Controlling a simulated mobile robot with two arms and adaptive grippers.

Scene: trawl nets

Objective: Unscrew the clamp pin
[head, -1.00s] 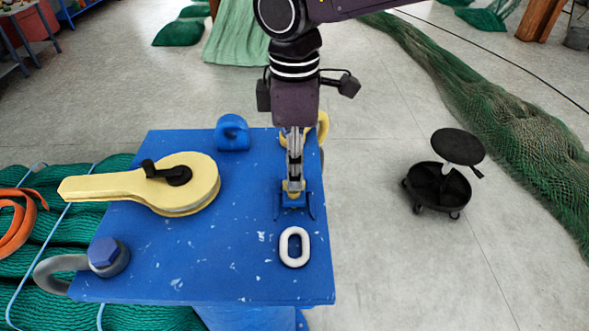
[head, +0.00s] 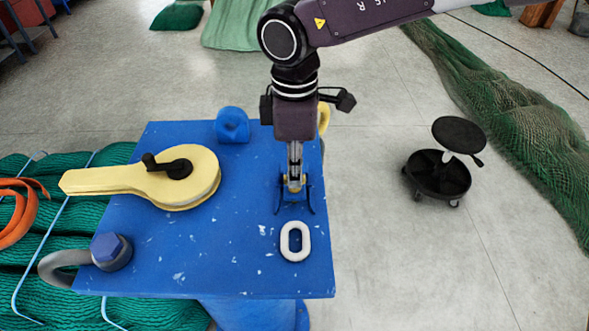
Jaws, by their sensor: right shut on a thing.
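My right gripper (head: 295,184) points straight down over the right part of the blue table. It is shut on a small brass-yellow piece, which seems to be the clamp pin (head: 294,188). The fingers hide most of the pin. A small blue clamp (head: 294,197) with thin dark side legs stands around the fingertips. I cannot tell how far the pin sits in it. My left gripper is not in view.
On the blue table (head: 230,270) are a pale oval link (head: 285,244) just in front of the gripper, a yellow block with a black crank (head: 120,182), a blue lug (head: 232,126) and a grey shackle with a blue bolt (head: 109,250). A black stool (head: 438,176) stands right.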

